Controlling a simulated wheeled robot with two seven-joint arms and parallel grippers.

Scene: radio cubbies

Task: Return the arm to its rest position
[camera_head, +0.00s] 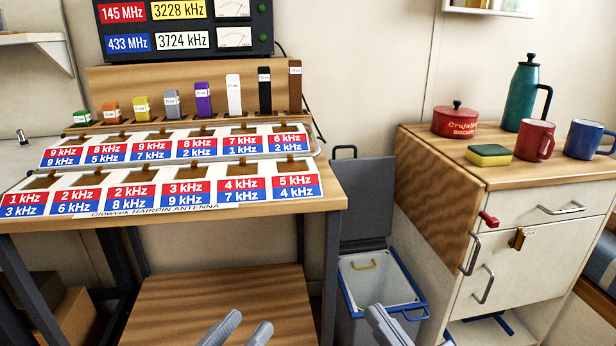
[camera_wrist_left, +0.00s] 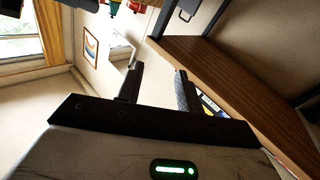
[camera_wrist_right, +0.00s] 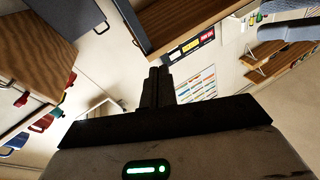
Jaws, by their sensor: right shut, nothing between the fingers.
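My left gripper (camera_head: 242,330) shows at the bottom of the head view, in front of the low wooden surface. Its two fingers are apart and nothing is between them; the gap also shows in the left wrist view (camera_wrist_left: 156,88). My right gripper (camera_head: 388,328) is at the bottom edge, right of the left one, in front of the open bin. Its fingers are together and empty in the right wrist view (camera_wrist_right: 155,88). Neither gripper touches anything that I can see.
The wooden desk (camera_head: 325,196) with frequency cards, coloured blocks (camera_head: 203,98) and a radio (camera_head: 187,28) stands ahead on the left. An open bin (camera_head: 385,278) is between it and the cabinet (camera_head: 535,225). A red pot (camera_head: 455,120), mugs and a green flask (camera_head: 524,95) stand on the cabinet.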

